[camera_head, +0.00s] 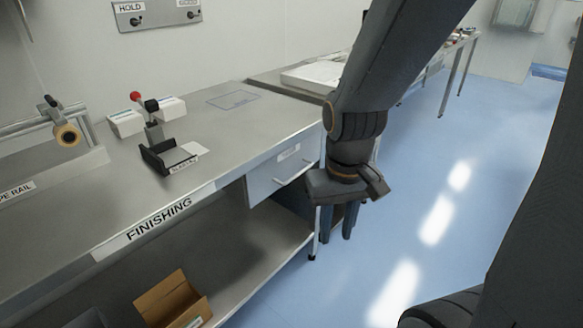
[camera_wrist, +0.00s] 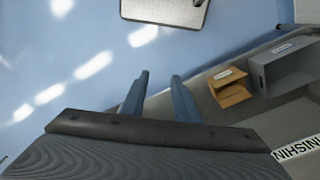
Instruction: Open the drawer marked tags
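A grey drawer (camera_head: 278,178) sits under the right end of the finishing bench, and its front looks shut. It has a pale bar handle (camera_head: 294,174) and a small label (camera_head: 289,152) too small to read. My gripper (camera_head: 336,238) is just right of the drawer and lower, with its fingers pointing down over the floor beside the bench. In the wrist view the two blue fingers (camera_wrist: 160,76) stand apart with nothing between them. It is open and apart from the handle. The drawer cannot be made out in the wrist view.
The bench top (camera_head: 215,125) holds a red-knobbed lever tool (camera_head: 155,145) and white boxes (camera_head: 127,122). On its lower shelf (camera_head: 255,255) are a cardboard box (camera_head: 172,300) and a grey bin (camera_wrist: 285,68). The blue floor (camera_head: 470,150) to the right is clear.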

